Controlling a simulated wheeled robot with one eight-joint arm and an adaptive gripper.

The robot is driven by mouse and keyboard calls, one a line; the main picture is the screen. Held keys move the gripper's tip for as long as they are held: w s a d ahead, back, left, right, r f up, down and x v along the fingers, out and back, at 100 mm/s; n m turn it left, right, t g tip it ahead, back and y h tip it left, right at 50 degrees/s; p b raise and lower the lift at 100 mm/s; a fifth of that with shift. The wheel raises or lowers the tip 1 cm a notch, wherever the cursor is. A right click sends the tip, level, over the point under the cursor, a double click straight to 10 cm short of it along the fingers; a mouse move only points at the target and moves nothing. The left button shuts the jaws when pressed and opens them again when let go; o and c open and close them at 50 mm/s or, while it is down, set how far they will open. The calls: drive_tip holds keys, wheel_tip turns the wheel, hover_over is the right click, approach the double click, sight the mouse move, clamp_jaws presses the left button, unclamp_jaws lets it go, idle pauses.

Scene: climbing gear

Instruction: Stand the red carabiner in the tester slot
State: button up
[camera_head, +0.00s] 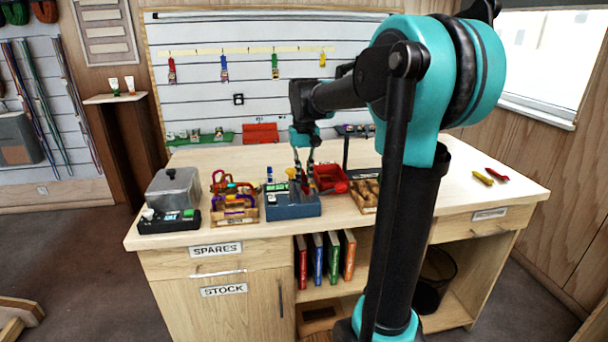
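The tester is a blue-grey box (291,208) with a green and white panel on top, at the middle of the workbench's front half. My gripper (304,182) points down right over the tester's right part. Its two dark fingers show apart higher up. A small dark red shape (305,187) shows at the fingertips, close to the tester's top; it may be the red carabiner. It is too small to tell whether the fingers grip it or whether it touches the slot. The slot itself is hidden.
A wooden tray (234,213) with purple and orange carabiners stands left of the tester. A red bin (330,174) is behind right, and a wooden box (366,195) is to the right. The workbench's right side is mostly clear.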

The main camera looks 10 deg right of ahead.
drive_tip(key=o, duration=0.3)
